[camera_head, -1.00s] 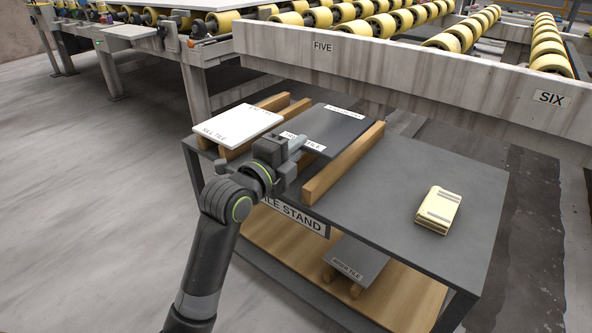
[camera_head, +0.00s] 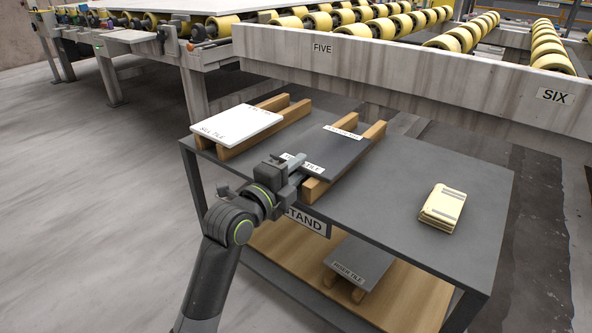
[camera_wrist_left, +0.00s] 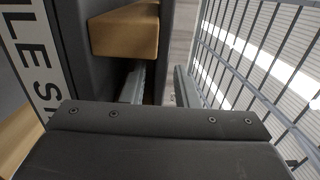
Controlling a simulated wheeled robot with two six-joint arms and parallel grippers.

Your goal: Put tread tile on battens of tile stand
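The dark grey tread tile (camera_head: 337,154) lies on the wooden battens (camera_head: 316,189) in the middle of the tile stand's top (camera_head: 410,180). The batten ends show beyond its far edge, and the tile looks flat. My left gripper (camera_head: 297,172) is at its near left edge. In the left wrist view, the fingers (camera_wrist_left: 160,88) stand apart, with the dark tile edge between them beside a batten end (camera_wrist_left: 125,30). A gap shows next to one finger. The gripper covers part of the tile's label. My right gripper is out of view.
A white sill tile (camera_head: 236,122) rests on its own battens at the left. A cream stack (camera_head: 442,207) lies at the right, with bare top around it. A riser tile (camera_head: 358,262) lies on the lower shelf. A conveyor beam (camera_head: 420,80) runs behind the stand.

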